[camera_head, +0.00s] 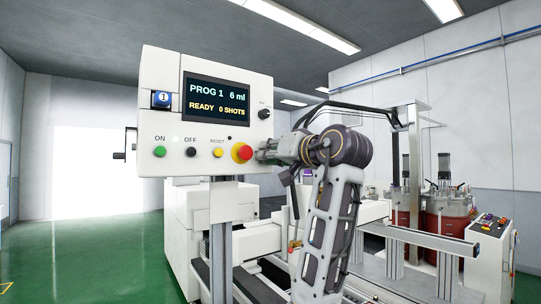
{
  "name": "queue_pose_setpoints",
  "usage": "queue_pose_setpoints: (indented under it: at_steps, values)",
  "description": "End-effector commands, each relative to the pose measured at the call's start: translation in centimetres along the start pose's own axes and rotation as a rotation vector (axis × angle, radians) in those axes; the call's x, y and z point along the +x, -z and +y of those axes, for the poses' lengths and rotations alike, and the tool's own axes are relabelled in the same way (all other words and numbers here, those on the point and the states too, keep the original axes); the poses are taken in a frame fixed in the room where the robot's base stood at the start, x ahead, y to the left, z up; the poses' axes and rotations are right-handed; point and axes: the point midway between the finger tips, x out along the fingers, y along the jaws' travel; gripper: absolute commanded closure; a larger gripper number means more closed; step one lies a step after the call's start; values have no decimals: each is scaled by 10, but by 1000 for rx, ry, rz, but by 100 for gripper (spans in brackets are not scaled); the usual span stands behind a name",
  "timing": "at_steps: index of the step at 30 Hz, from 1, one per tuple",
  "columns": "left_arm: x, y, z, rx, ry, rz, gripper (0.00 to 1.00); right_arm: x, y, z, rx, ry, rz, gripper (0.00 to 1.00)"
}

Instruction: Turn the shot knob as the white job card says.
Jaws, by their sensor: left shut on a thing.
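A white control panel (205,85) stands upright on a post in front of me. Its dark screen (217,97) reads PROG 1, 6 ml, READY, 0 SHOTS. A small black knob (264,114) sits right of the screen; its label is too small to read. I cannot make out a white job card.
A green ON button (160,152), a black OFF knob (191,152), a yellow RESET button (218,152) and a big red button (242,152) line the panel. A black crank (124,146) juts out at its left. Red tanks (447,212) stand at right. Green floor (85,255) is clear at left.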

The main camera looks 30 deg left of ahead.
Motion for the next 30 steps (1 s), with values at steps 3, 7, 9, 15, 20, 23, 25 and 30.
queue_pose_setpoints:
  at_steps: [3, 7, 9, 15, 20, 23, 25, 30]
  values:
    - [0, 1, 0, 63, 0, 3, 100, 2, 0, 0, 0, 0, 0, 60]
    - [0, 1, 0, 149, 0, 3, 100, 3, 0, 0, -1, 0, 0, 60]
    - [0, 1, 0, 199, 0, 3, 100, 3, 0, 1, -1, -1, 0, 60]
    - [0, 1, 0, 345, 0, 3, 100, 4, -1, 3, -2, -3, 0, 60]
    - [0, 1, 0, 446, 0, 4, 100, 5, -1, 4, -3, -4, -1, 60]
    - [0, 1, 0, 498, 0, 4, 100, 5, -1, 4, -3, -5, -1, 60]
    - [0, 1, 0, 527, 0, 4, 100, 5, -1, 4, -3, -5, -1, 60]
    - [0, 1, 0, 571, 0, 4, 100, 5, -1, 4, -3, -5, -1, 60]
